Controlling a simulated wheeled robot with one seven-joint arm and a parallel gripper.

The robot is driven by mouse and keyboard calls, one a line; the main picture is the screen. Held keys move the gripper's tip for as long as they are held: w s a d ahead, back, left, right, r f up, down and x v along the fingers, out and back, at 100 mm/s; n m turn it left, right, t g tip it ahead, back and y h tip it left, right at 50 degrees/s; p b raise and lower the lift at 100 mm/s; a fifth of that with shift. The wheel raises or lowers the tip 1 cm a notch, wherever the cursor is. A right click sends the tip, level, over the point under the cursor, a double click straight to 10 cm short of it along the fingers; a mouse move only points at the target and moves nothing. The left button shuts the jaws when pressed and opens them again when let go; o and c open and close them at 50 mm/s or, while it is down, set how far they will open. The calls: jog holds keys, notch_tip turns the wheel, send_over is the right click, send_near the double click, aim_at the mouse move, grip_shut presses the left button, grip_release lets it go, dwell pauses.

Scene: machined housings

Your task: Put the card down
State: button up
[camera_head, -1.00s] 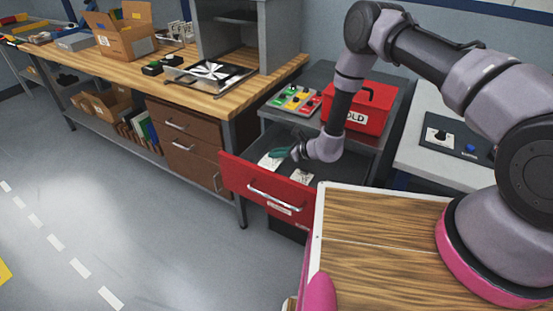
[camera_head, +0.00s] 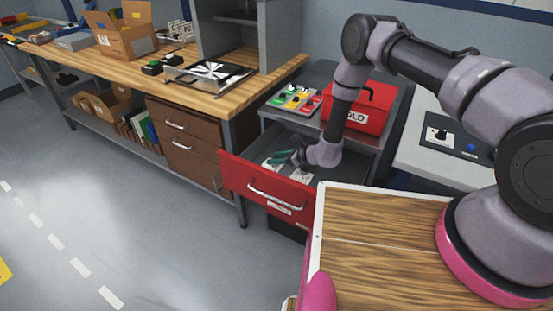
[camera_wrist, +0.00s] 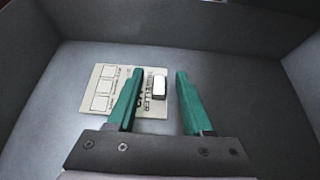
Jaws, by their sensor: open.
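The card (camera_wrist: 103,92), pale with printed boxes and dark lettering, lies in the grey drawer in the wrist view. A small white block (camera_wrist: 160,87) is at its right edge; I cannot tell whether it is fixed to the card. My gripper (camera_wrist: 159,73) has green fingers, open, one on each side of the block with gaps between. The left finger hides part of the card. In the head view my gripper (camera_head: 286,157) is down inside the open red-fronted drawer (camera_head: 240,178), where the card shows only as small pale patches.
The drawer walls surround my gripper closely. A wooden workbench (camera_head: 110,72) is on the left. The floor in front is clear.

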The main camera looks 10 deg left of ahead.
jog(key=v, duration=1.2)
jog(key=shift+a+r, duration=0.1)
